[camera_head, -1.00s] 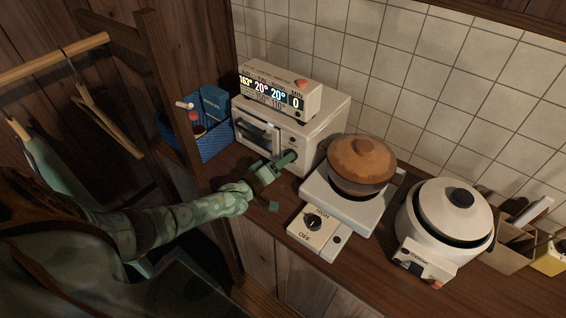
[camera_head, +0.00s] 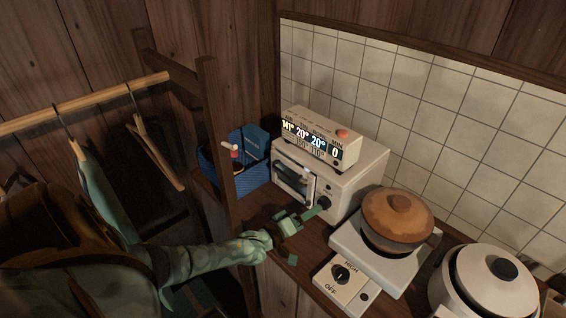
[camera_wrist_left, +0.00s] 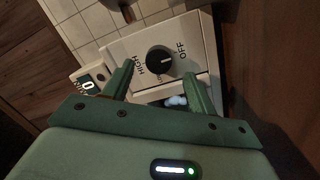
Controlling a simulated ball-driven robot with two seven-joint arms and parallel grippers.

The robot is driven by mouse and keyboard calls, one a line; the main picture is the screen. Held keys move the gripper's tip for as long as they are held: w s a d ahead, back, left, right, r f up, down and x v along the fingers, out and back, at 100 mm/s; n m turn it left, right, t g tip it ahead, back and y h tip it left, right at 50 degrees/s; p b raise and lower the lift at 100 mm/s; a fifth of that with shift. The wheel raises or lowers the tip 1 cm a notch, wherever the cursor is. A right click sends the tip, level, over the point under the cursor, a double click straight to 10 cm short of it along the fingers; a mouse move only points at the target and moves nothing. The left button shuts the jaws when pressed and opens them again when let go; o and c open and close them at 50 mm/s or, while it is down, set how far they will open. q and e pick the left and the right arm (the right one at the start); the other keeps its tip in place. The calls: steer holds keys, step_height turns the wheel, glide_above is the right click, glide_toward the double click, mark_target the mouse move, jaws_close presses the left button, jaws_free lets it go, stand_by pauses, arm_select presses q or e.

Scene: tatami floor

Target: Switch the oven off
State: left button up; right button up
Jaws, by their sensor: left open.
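The white oven (camera_head: 345,178) stands on the counter against the tiled wall. Its dark knob (camera_head: 323,203) is at the lower right of its front and shows large in the left wrist view (camera_wrist_left: 159,60), between the words HIGH and OFF. The white mark on the knob points to the OFF side. My left gripper (camera_head: 314,213) is open at the knob. In the left wrist view its two fingers (camera_wrist_left: 158,80) are apart, with the knob just beyond them and not gripped. My right gripper is not in view.
A display box (camera_head: 318,139) on the oven reads 141°, 20°, 20° and 0. A hotplate (camera_head: 345,275) with a lidded brown pot (camera_head: 397,222) stands close on the right, then a white rice cooker (camera_head: 480,290). A blue basket (camera_head: 232,175) and a wooden post (camera_head: 216,130) are left.

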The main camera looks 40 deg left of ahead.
arm_select(q)
steer(key=s+a+p, duration=0.1)
steer(key=s+a, duration=0.1)
steer(key=s, duration=1)
steer(key=shift+s+a, duration=0.3)
steer(key=shift+s, duration=0.1)
